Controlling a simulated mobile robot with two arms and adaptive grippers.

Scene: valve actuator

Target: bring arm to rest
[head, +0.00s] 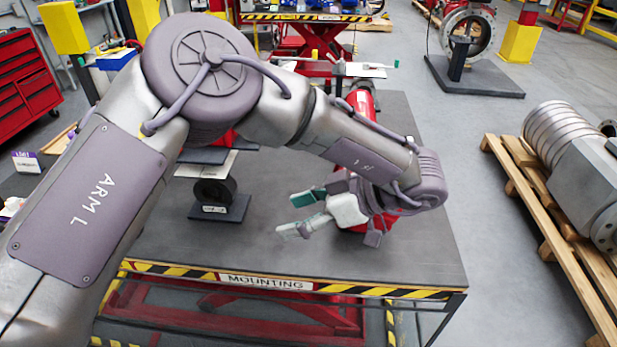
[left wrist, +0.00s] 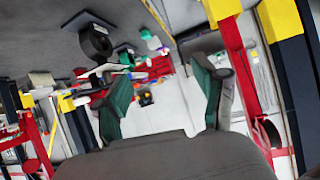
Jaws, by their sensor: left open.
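My left arm reaches in from the left over the mounting table (head: 420,262) and bends down at its wrist. My left gripper (head: 300,212) hangs above the table's middle, its green-padded fingers apart and pointing left, with nothing between them. It also shows in the left wrist view (left wrist: 160,95), open and empty. A red cylindrical part (head: 361,100) stands on the table behind my forearm, partly hidden by it. My right gripper is not in view.
A dark ring on a stand (head: 213,192) is on the table left of the gripper. A wooden pallet (head: 560,232) with a grey ribbed actuator (head: 585,165) lies at the right. A large flanged ring (head: 468,36) stands at the back right. The table's front right is clear.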

